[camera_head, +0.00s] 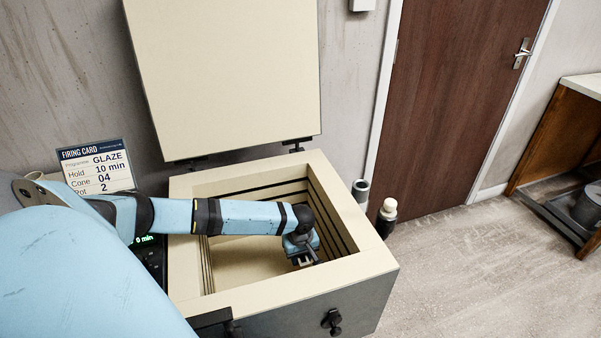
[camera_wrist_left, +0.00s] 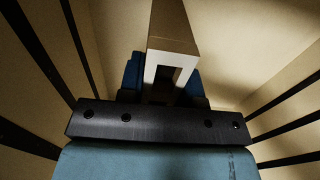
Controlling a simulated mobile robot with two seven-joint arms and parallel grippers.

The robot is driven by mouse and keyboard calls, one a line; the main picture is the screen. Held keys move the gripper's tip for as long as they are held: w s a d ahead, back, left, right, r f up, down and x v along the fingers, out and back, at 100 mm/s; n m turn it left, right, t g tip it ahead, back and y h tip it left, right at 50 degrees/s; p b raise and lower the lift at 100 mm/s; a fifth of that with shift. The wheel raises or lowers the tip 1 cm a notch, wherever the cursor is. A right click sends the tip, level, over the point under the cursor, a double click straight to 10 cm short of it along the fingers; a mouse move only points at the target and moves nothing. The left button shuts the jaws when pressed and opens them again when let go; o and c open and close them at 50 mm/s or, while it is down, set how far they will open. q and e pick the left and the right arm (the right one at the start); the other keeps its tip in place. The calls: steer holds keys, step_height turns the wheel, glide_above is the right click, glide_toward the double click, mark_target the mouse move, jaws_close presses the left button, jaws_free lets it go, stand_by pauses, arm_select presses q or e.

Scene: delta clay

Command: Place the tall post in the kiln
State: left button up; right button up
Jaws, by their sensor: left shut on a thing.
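The kiln (camera_head: 368,266) stands open in the head view, with its lid (camera_head: 225,75) raised at the back. My left arm reaches over the rim from the left. My left gripper (camera_head: 303,262) is down inside the chamber, near its right wall. In the left wrist view the gripper (camera_wrist_left: 165,82) is shut on the post (camera_wrist_left: 173,45), a squared piece with a pale end and a dark rectangular opening. Blue finger pads sit on both sides of it. The post's far end lies toward the chamber floor; I cannot tell whether it touches. My right gripper is not in view.
A firing card (camera_head: 97,168) stands left of the kiln, behind my arm. Two upright cylinders, one grey (camera_head: 361,190) and one dark with a pale top (camera_head: 387,215), stand beside the kiln's right side. The chamber floor (camera_head: 245,262) left of the gripper looks clear.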

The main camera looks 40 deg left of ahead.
arm_select(q)
steer(key=shift+f, duration=1.2)
steer(key=o, duration=1.1)
steer(key=shift+c, duration=0.2)
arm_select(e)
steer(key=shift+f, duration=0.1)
